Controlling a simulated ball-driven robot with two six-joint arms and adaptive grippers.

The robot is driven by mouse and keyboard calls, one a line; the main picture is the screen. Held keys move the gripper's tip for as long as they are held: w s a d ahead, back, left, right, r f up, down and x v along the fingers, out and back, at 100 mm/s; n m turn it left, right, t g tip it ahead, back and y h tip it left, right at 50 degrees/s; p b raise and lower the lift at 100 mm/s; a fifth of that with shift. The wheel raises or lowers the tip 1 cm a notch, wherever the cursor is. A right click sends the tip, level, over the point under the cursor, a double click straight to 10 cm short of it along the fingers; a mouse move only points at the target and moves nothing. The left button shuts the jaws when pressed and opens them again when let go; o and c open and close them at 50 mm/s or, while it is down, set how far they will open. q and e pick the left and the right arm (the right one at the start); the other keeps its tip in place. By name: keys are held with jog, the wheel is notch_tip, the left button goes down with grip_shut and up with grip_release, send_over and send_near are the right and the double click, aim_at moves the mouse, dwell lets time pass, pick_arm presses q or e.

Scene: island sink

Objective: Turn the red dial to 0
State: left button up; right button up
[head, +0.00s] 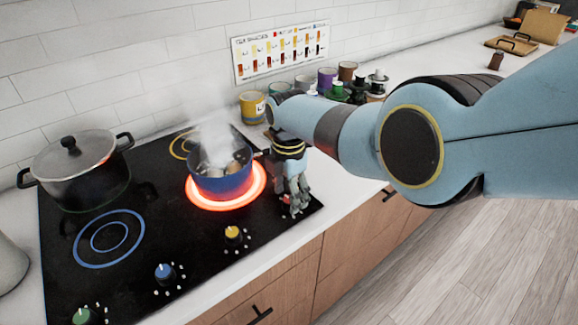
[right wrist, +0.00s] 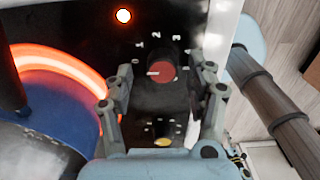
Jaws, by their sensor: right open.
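The red dial (right wrist: 162,71) shows in the right wrist view on the black cooktop, with white numbers around its far side. A pale mark on its top points left in that view. My right gripper (right wrist: 161,90) is open, with one finger on each side of the dial and visible space between. In the head view my right gripper (head: 293,195) points down at the cooktop's right front corner and hides the red dial. The burner ring (head: 260,185) under the blue pot (head: 222,186) glows red. My left gripper is not in view.
Steam rises from the blue pot, close beside my right gripper. A lidded grey pot (head: 80,170) stands at the left. Yellow (head: 233,233), blue (head: 165,273) and green (head: 84,315) dials line the cooktop's front. Jars (head: 327,78) stand behind my right arm.

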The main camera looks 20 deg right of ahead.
notch_tip(320, 180, up, 11)
jog(key=shift+f, duration=0.2)
jog(key=shift+s, duration=0.1)
